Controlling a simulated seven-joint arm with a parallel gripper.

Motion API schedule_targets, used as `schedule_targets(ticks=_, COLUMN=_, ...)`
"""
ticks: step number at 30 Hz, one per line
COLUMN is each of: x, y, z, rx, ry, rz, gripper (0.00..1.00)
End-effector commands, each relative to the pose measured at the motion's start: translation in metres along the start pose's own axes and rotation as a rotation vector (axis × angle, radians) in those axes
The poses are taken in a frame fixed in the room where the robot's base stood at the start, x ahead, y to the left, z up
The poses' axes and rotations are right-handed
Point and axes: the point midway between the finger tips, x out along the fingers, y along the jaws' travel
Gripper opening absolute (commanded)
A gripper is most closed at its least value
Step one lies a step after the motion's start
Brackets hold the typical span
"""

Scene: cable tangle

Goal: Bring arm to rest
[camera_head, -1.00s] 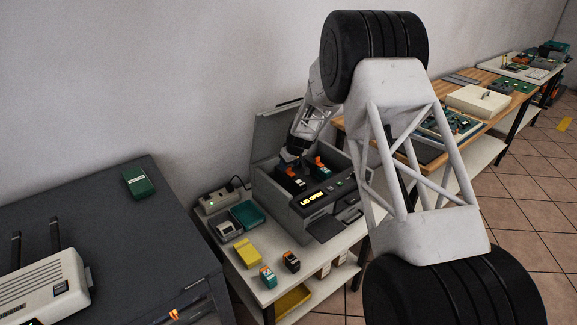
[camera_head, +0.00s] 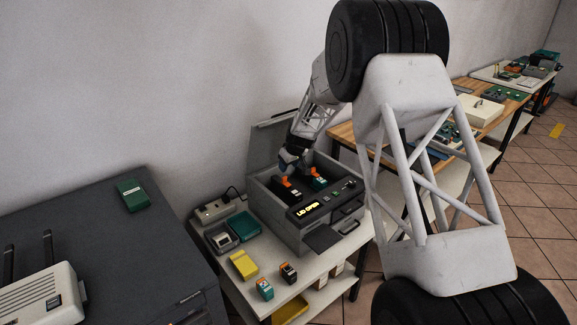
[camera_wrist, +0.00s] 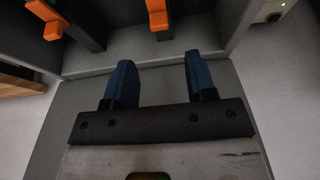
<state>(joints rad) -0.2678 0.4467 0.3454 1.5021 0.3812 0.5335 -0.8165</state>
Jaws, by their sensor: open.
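My gripper (camera_wrist: 158,82) shows in the wrist view with two blue fingers held apart and nothing between them. Beyond the fingers is the grey inside of the open machine, with two orange-topped parts at the top of the picture. In the head view my gripper (camera_head: 292,160) is small and partly hidden, at the rear left of the grey machine (camera_head: 318,238) near its raised lid (camera_head: 268,150). The machine's display is lit and reads as lid open. Two orange-topped cartridges (camera_head: 318,173) stand inside it.
My arm's large links cross the right half of the head view. A dark table (camera_head: 110,235) stands left, wooden benches (camera_head: 345,135) right.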

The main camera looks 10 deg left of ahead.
Motion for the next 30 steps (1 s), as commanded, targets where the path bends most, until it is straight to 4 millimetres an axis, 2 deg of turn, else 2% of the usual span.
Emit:
schedule_targets(ticks=5, x=-0.003, y=0.0, z=0.001, rx=0.002, ry=0.0, rz=0.001, gripper=0.51)
schedule_targets(ticks=11, x=-0.025, y=0.0, z=0.007, rx=0.018, ry=-0.002, rz=0.003, gripper=0.51)
schedule_targets(ticks=17, x=-0.072, y=-0.001, z=0.024, rx=0.057, ry=-0.008, rz=0.011, gripper=0.51)
schedule_targets(ticks=30, x=-0.191, y=-0.017, z=0.084, rx=0.168, ry=-0.034, rz=0.032, gripper=0.51)
